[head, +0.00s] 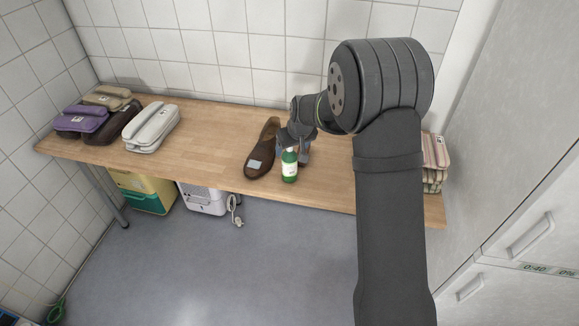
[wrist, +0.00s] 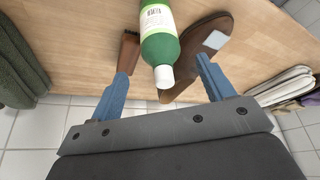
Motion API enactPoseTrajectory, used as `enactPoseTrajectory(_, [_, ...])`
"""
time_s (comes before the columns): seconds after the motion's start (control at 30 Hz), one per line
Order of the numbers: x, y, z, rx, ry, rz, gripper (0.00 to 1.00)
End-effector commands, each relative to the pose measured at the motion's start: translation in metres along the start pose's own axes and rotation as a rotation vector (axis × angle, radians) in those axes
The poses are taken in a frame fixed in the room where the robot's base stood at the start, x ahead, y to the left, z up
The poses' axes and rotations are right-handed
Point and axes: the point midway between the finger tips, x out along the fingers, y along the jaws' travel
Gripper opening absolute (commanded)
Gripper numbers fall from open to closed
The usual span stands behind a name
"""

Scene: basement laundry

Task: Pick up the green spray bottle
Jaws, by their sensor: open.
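A brown shoe (head: 262,150) with a pale label lies just left of the bottle. Another brown piece (wrist: 129,50) is on its other side. The wooden table (head: 215,140) is clear left of the shoe.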

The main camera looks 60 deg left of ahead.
Motion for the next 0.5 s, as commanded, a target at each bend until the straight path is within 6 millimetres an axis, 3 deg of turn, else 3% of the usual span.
enactPoseTrajectory(0.3, [0.041, -0.003, 0.0, 0.0, -0.002, -0.001, 0.74])
enactPoseTrajectory(0.5, [0.051, -0.003, -0.001, 0.0, 0.0, 0.0, 0.74])
